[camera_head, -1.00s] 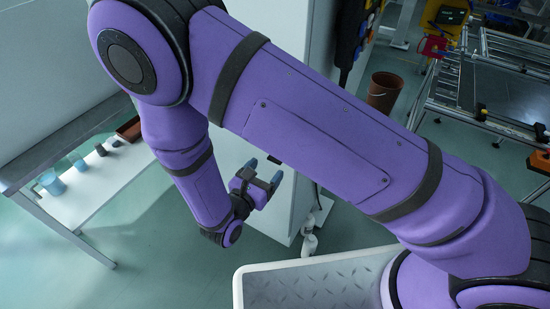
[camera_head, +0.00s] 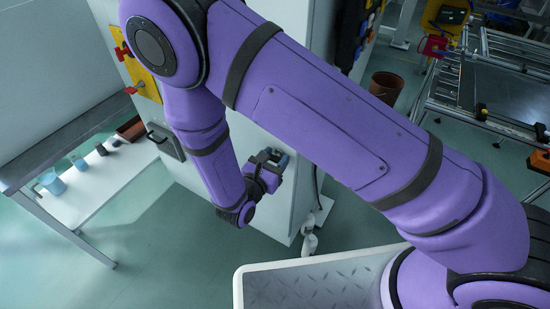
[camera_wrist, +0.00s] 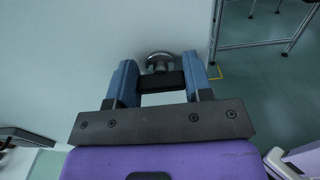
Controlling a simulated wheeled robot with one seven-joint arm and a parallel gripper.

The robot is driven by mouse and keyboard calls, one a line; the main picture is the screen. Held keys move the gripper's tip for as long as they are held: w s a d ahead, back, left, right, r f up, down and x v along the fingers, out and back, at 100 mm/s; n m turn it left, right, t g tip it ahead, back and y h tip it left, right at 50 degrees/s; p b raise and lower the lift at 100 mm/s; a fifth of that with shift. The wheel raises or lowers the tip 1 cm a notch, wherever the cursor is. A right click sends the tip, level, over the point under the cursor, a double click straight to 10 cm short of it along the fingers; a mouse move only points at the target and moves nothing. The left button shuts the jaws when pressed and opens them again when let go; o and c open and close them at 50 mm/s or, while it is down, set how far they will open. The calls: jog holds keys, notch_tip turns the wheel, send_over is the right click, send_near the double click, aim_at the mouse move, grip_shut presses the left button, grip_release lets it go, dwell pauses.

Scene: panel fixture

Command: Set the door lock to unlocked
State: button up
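My gripper (camera_wrist: 160,66) has two blue fingers set wide apart in the wrist view. Between the fingertips is a rounded metallic knob (camera_wrist: 159,58) on a pale wall, with a dark bar just below it in the picture. This looks like the door lock, but its setting cannot be read. The bar spans the gap between the fingers; whether they touch it is unclear. In the head view my gripper (camera_head: 275,160) is at the face of the white cabinet (camera_head: 283,215), below my forearm, and the lock is hidden there.
A grey plate with a black handle (camera_head: 160,138) and yellow plates with red knobs (camera_head: 123,53) are on the cabinet's left part. A white table (camera_head: 97,180) with small containers stands at left. A brown bin (camera_head: 385,86) and a metal frame (camera_head: 480,110) are at right.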

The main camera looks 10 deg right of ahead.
jog(key=shift+n, duration=0.3)
jog(key=n, duration=0.3)
jog(key=shift+n, duration=0.3)
jog(key=n, duration=0.4)
jog(key=shift+a+f+n, duration=0.1)
jog(key=shift+n, duration=0.2)
jog(key=n, duration=0.4)
jog(key=shift+n, duration=0.3)
jog(key=shift+f+n, duration=0.15)
jog(key=shift+n, duration=2.15)
jog(key=o, duration=0.9)
jog(key=shift+w, duration=0.1)
jog(key=shift+a, duration=0.1)
